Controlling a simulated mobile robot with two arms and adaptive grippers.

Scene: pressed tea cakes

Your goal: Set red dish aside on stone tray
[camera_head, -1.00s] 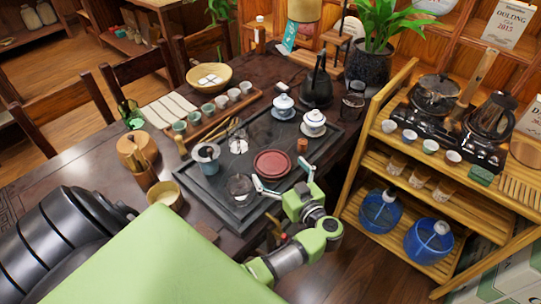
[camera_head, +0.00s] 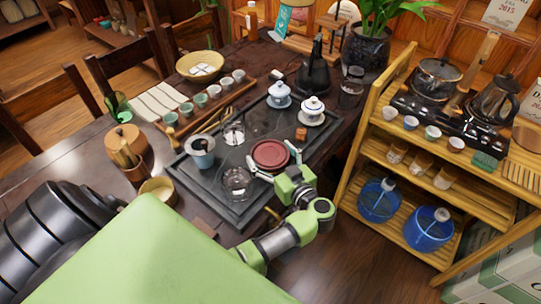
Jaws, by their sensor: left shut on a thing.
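The red dish (camera_head: 270,153) is round and lies low over the dark stone tray (camera_head: 205,190), near its right front part. I cannot tell whether it is touching the tray or slightly raised. My left gripper (camera_head: 272,162), green with pale fingers, reaches in from the near side. It is shut on the dish, with a finger at either side of its near rim. My right gripper is out of view.
A clear glass vessel (camera_head: 237,183) stands close left of the dish. A small reddish-brown block (camera_head: 301,134) and a lidded white cup (camera_head: 313,107) stand behind it. A blue-grey cup (camera_head: 201,152) is farther left. A wooden shelf (camera_head: 375,120) stands to the right.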

